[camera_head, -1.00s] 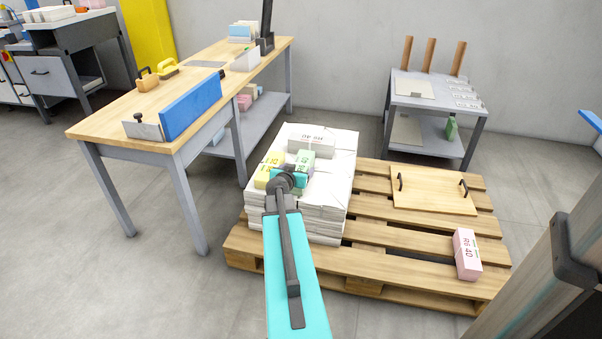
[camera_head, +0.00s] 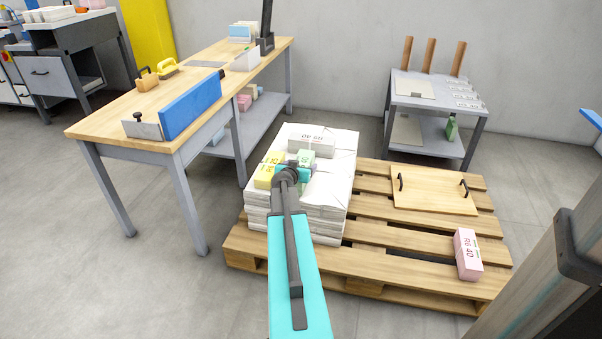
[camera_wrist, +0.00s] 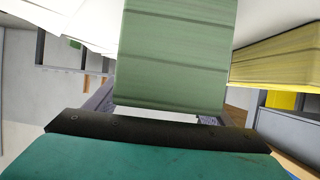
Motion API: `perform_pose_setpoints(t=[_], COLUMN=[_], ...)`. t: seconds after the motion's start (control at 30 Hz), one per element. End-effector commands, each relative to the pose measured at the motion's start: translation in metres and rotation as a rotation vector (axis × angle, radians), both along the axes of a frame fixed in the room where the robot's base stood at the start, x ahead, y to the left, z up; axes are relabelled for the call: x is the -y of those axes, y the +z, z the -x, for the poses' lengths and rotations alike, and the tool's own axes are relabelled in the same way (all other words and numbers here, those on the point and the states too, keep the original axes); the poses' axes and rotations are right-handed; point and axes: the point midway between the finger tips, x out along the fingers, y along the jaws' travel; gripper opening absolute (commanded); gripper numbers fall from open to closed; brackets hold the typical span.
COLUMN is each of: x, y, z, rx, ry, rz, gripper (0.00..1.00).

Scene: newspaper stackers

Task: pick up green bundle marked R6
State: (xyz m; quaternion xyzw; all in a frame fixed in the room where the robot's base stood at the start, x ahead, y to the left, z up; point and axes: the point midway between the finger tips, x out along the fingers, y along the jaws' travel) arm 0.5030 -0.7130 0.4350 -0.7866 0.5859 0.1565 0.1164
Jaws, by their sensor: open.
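The green bundle (camera_head: 306,157) lies on the stack of white paper (camera_head: 336,195) on the pallet, between a yellow bundle and a white one. In the head view my gripper (camera_head: 291,173) is right at its near side and hides much of it, including most of its marking. In the wrist view the green bundle (camera_wrist: 175,55) fills the upper middle, its layered side close in front of my open gripper. I cannot tell whether the fingers touch it.
The yellow bundle (camera_head: 265,176) sits close left of the green one; the white bundle (camera_head: 311,140) lies behind. A pink bundle (camera_head: 468,254) and a wooden board with handles (camera_head: 434,190) are on the pallet (camera_head: 395,243). A workbench (camera_head: 120,118) stands left.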

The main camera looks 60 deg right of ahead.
Motion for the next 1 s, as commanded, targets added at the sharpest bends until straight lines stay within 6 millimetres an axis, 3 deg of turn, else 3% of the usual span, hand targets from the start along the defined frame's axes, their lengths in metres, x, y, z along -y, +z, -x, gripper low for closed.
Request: perform_pose_setpoints(t=[0.47, 0.9, 1.0], x=[-0.0002, 0.0, 0.0003], y=[0.0001, 0.0001, 0.0023], z=[0.0003, 0.0006, 0.0002], rx=[0.0, 0.001, 0.001], ry=[0.0, -0.001, 0.001], rz=[0.0, 0.0, 0.003], gripper=[0.75, 0.01, 0.0])
